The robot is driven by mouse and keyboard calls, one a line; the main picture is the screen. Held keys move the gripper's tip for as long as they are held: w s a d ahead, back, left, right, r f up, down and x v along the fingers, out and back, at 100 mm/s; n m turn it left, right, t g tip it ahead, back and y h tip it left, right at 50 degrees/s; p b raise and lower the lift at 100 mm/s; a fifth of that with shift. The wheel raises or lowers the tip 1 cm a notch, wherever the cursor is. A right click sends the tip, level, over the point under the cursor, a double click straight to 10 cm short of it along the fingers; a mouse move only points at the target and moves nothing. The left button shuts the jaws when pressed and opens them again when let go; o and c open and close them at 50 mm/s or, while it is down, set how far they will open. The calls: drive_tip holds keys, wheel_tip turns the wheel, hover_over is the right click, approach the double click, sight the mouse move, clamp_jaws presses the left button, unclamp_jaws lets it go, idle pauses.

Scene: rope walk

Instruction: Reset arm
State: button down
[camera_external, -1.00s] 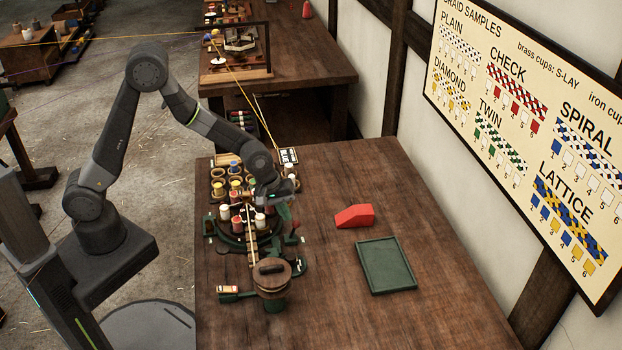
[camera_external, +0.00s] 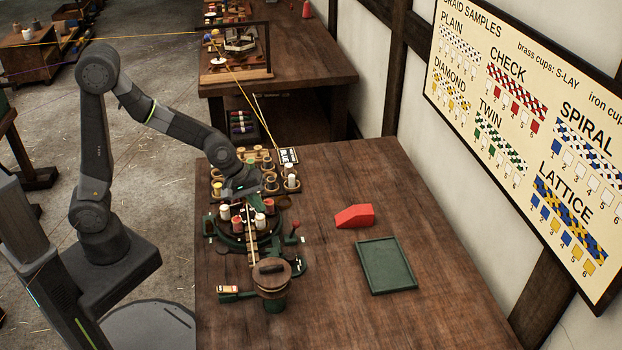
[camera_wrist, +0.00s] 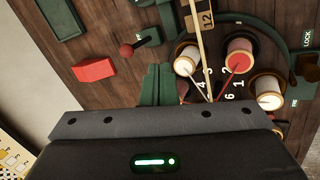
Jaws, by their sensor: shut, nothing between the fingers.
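My gripper (camera_external: 256,201) hangs above the back of the green braiding machine (camera_external: 240,243) on the workbench. Its green fingers are shut and empty. White and red bobbins stand in the machine's cups; a red bobbin (camera_wrist: 238,62) and a white bobbin (camera_wrist: 187,62) show close by in the wrist view. A pale strip runs up from the machine's middle.
A rack of spools (camera_external: 270,175) stands just behind the machine. A red wedge-shaped block (camera_external: 355,216) and an empty green tray (camera_external: 387,265) lie to the right. A red-knobbed lever (camera_external: 295,226) sticks up at the machine's right. The bench's right side is mostly clear.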

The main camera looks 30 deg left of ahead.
drive_tip(key=shift+s+r+m+p, duration=0.15)
drive_tip(key=shift+r+m+p, duration=0.15)
drive_tip(key=shift+r+m, duration=0.45)
drive_tip(key=shift+s+r+m+p, duration=0.15)
drive_tip(key=shift+r+m+p, duration=0.15)
drive_tip(key=shift+r+m, duration=0.45)
drive_tip(key=shift+r, duration=0.2)
idle(0.9)
